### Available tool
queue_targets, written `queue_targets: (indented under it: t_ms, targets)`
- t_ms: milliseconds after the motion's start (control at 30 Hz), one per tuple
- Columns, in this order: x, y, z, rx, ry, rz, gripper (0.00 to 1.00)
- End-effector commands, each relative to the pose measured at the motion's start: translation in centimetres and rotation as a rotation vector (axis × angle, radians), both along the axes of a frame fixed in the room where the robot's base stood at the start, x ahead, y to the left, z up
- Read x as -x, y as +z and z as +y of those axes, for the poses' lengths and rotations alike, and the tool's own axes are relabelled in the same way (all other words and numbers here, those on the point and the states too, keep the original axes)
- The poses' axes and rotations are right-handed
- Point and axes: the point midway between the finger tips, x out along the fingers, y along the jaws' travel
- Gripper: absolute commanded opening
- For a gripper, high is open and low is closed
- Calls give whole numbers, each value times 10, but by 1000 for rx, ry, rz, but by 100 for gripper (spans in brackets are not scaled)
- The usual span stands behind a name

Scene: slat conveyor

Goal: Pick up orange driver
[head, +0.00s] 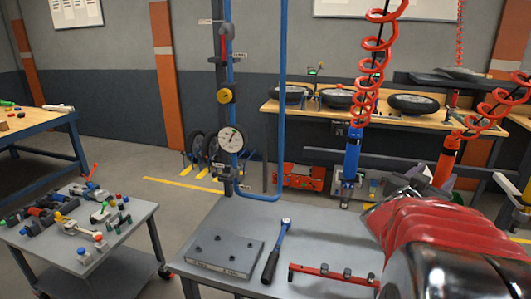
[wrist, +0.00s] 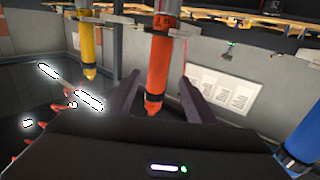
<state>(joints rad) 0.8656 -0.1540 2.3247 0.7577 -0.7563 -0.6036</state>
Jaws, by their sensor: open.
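The orange driver (head: 446,162) hangs upright from a red coiled hose at the right of the head view. In the wrist view the orange driver (wrist: 158,62) stands in the middle, its narrow tip pointing down. My gripper (wrist: 159,88) is open, with one dark finger on each side of the driver in the picture. A gap shows on both sides. I cannot tell how deep the driver is between the fingers. In the head view my red-sleeved arm hides most of the gripper and the driver's lower end.
A blue driver (head: 352,160) hangs left of the orange one; a yellow driver (wrist: 88,45) hangs on its other side. The grey table (head: 325,240) holds a ratchet wrench (head: 274,255), a drilled plate (head: 225,255) and a red rail (head: 330,274). A cart of tools (head: 40,245) stands left.

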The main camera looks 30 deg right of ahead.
Motion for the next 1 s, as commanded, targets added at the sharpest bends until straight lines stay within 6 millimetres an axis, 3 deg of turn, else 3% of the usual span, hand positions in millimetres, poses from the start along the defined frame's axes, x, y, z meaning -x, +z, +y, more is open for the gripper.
queue_targets:
  t_ms: [200,633,1000]
  targets:
    - [-3,-1,-16,-1,0,0,50]
    - [-5,-1,-20,-1,2,0,50]
    - [-10,-1,-60,-2,2,0,50]
